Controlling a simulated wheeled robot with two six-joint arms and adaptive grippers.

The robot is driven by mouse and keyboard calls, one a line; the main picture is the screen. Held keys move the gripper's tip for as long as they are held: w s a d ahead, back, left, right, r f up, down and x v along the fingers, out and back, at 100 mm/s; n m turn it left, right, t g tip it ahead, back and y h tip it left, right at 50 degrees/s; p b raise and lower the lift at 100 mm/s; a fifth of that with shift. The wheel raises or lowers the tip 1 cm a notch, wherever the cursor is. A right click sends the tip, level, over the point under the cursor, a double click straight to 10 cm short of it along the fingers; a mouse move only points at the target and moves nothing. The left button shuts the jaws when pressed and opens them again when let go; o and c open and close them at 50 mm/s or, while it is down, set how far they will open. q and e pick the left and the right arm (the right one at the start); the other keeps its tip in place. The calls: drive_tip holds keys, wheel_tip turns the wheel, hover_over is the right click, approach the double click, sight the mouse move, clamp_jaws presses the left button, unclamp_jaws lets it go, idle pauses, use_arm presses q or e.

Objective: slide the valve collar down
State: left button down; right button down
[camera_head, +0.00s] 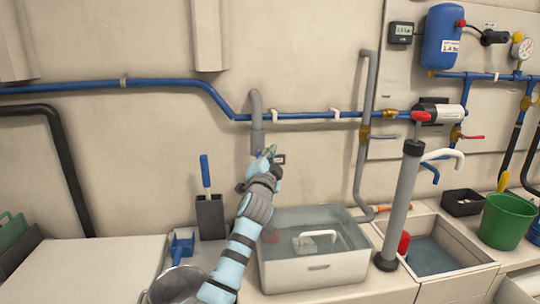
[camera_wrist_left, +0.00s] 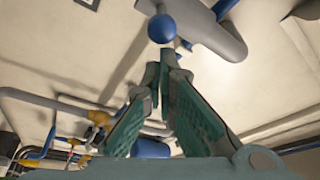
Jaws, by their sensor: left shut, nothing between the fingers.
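A grey hooked pipe (camera_head: 255,100) comes off the blue wall pipe, with a wider grey collar-like sleeve (camera_head: 257,139) on its lower part. My left gripper (camera_head: 270,151) is just below and to the right of this sleeve, its fingers together and empty. I cannot tell whether it touches the sleeve. In the left wrist view the closed fingertips (camera_wrist_left: 168,68) point up toward a round blue end (camera_wrist_left: 161,28) and a grey pipe piece (camera_wrist_left: 208,32), with nothing between them. My right gripper is not in view.
A clear-walled water tank (camera_head: 314,250) stands below, with a grey upright tube (camera_head: 400,205) and a sink (camera_head: 435,256) to its right. A dark holder (camera_head: 210,217) with a blue-handled tool is left of my arm. A green bucket (camera_head: 506,221) stands far right.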

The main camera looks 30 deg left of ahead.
use_arm(q)
wheel_tip(320, 180, down, 7)
drive_tip(key=b, duration=0.5)
drive_tip(key=shift+w, duration=0.15)
drive_tip(key=shift+d, duration=0.1)
drive_tip(key=s+d+p, duration=0.3)
drive_tip(key=s+d, duration=0.3)
drive_tip(key=s, duration=0.1)
